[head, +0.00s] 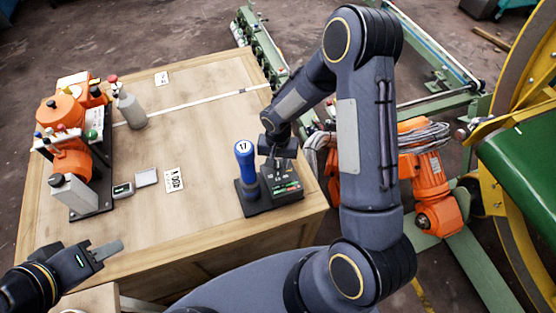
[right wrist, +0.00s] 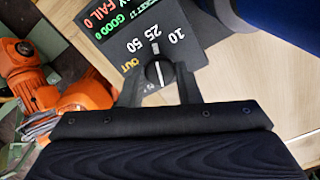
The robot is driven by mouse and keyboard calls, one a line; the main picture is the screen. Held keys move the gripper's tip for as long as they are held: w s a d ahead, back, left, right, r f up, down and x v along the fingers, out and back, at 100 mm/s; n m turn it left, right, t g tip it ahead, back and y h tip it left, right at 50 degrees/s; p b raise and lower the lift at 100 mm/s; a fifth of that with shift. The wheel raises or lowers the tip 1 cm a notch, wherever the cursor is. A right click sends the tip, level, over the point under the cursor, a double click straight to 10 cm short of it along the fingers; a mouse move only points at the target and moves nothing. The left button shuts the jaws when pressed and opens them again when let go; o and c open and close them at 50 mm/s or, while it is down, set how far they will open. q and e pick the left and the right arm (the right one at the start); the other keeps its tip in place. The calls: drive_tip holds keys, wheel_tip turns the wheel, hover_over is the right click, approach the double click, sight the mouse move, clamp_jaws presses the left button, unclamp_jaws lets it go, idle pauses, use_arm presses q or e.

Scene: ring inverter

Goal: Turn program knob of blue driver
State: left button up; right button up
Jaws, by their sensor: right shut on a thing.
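The blue driver (head: 245,165), with a "17" label on top, stands upright in a dark base on the wooden table. Beside it is a black control box (head: 286,186) with lit text. In the right wrist view, the round black program knob (right wrist: 158,72) has a white line and sits among the marks OUT, 50, 25 and 10.
An orange machine (head: 66,150) with a grey bottle (head: 130,108) stands at the table's left. An orange robot arm (head: 425,175) is beyond the right edge. The table centre is mostly clear.

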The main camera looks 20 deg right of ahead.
drive_tip(key=n+b, duration=0.2)
drive_tip(key=n, duration=0.1)
drive_tip(key=shift+f, duration=0.15)
drive_tip(key=n+b, duration=0.2)
drive_tip(key=n, duration=0.2)
drive_tip(key=n+b, duration=0.1)
drive_tip(key=n, duration=0.7)
drive_tip(key=shift+n+b, duration=0.3)
drive_tip(key=shift+b, duration=0.05)
idle(0.5)
drive_tip(key=o, duration=1)
drive_tip(key=shift+c, duration=0.2)
drive_tip(key=shift+r, duration=0.25)
